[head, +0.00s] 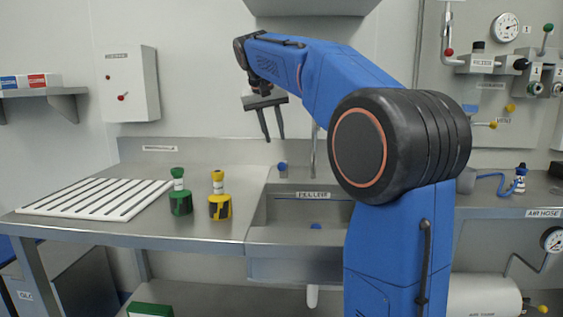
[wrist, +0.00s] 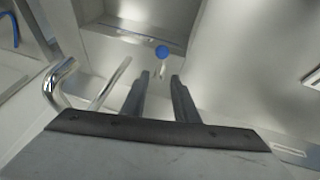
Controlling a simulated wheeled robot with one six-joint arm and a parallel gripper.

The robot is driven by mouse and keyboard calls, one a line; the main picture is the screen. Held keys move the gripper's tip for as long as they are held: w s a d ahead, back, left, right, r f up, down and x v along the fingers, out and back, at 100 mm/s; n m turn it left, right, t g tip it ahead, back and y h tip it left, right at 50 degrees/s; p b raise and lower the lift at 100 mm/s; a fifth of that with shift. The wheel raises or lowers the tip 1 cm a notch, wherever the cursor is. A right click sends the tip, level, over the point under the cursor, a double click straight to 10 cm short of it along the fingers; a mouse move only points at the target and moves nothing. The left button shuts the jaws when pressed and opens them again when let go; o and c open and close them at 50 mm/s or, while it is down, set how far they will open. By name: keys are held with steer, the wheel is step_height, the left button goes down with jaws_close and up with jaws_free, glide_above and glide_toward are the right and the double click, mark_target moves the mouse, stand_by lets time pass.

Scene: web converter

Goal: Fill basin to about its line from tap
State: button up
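The steel basin (head: 262,236) is set into the counter, partly hidden behind my arm. A small label (head: 313,195) is on its back edge; its text is too small to read surely. A small blue thing (head: 316,226) shows in the basin. The tap pipe (head: 313,150) rises behind the basin; its bent spout (wrist: 62,78) is at left in the wrist view. A blue knob (head: 282,168) stands behind the basin and shows in the wrist view (wrist: 162,52) beyond my fingertips. My gripper (head: 274,139) is open, empty, pointing down above the knob, apart from it. I cannot make out water.
A green-capped bottle (head: 180,200) and a yellow-capped bottle (head: 219,205) stand on the counter left of the basin. A white slatted rack (head: 90,198) lies farther left. Gauges and valves (head: 507,28) are on the right wall panel. A grey hood (head: 310,6) hangs above.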

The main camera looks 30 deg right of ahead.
mark_target(283, 163)
steer(key=x, duration=1.1)
steer(key=shift+f, duration=0.3)
jaws_close()
stand_by(0.9)
